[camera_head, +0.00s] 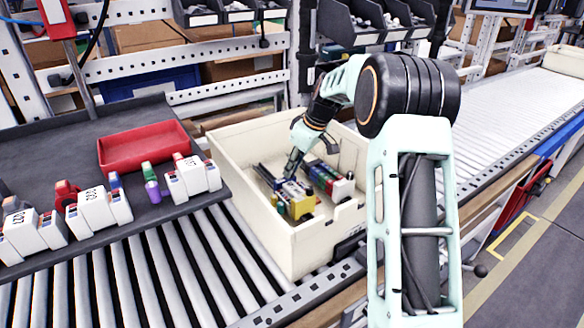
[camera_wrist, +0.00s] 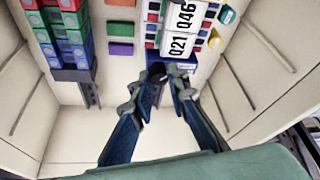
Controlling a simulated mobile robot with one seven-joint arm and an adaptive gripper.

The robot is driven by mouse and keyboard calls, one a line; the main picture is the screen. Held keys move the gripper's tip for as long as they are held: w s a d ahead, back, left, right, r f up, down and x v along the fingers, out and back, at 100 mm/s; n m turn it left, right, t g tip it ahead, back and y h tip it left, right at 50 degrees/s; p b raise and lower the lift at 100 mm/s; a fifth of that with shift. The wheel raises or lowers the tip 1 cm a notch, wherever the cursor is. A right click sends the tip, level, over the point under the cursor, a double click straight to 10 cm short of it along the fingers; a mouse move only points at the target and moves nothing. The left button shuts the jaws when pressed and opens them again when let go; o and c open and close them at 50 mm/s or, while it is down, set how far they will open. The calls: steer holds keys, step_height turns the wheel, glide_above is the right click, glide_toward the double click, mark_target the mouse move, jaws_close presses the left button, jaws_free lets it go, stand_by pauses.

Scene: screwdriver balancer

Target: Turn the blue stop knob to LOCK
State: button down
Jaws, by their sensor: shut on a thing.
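I cannot pick out a blue stop knob or a LOCK mark in either view. My gripper (camera_head: 289,172) reaches down into a cream bin (camera_head: 232,170). In the wrist view its fingers (camera_wrist: 169,78) are close together at the tips around a small dark part (camera_wrist: 157,70). What that part belongs to is mostly hidden. It lies just below white blocks labelled Q21 and Q46 (camera_wrist: 180,40).
The bin holds several coloured blocks, including a yellow one (camera_head: 300,206) and a red, green and blue stack (camera_wrist: 62,40). Its walls stand close around my gripper. A red tray (camera_head: 143,147) and labelled white modules (camera_head: 95,208) sit on the dark shelf at left. Rollers (camera_head: 150,275) run in front.

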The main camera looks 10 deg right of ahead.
steer(key=c, duration=1.8)
jaws_free()
steer(key=shift+c, duration=0.2)
steer(key=v, duration=1.2)
